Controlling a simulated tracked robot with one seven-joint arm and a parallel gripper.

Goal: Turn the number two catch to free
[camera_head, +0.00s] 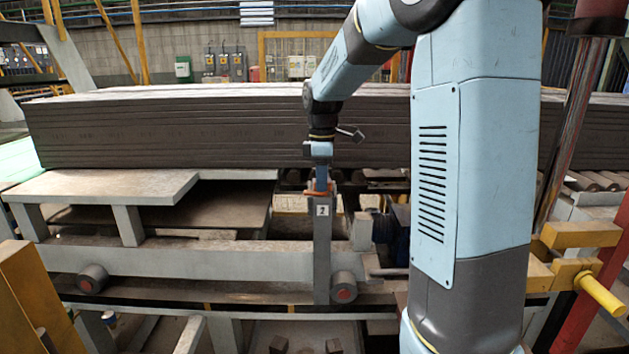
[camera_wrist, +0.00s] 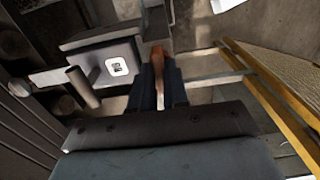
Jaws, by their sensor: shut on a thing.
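The number two catch shows as an orange-red lever (camera_head: 314,193) at the top of a grey upright post (camera_head: 322,250). A white label with a 2 (camera_head: 322,210) is on the post just below it. My gripper (camera_head: 321,186) points down onto the lever from above. In the wrist view my gripper (camera_wrist: 158,92) has its dark blue fingers shut on the orange lever (camera_wrist: 157,62), which runs between them. The white number label (camera_wrist: 117,67) is left of the fingers there. The fingers hide part of the lever.
A long stack of dark grey slabs (camera_head: 170,130) lies behind the post. A grey bench-like plate (camera_head: 100,187) is to the left. Yellow blocks with a bar (camera_head: 580,235) stand at the right. A yellow rail (camera_wrist: 270,100) runs right of my fingers in the wrist view.

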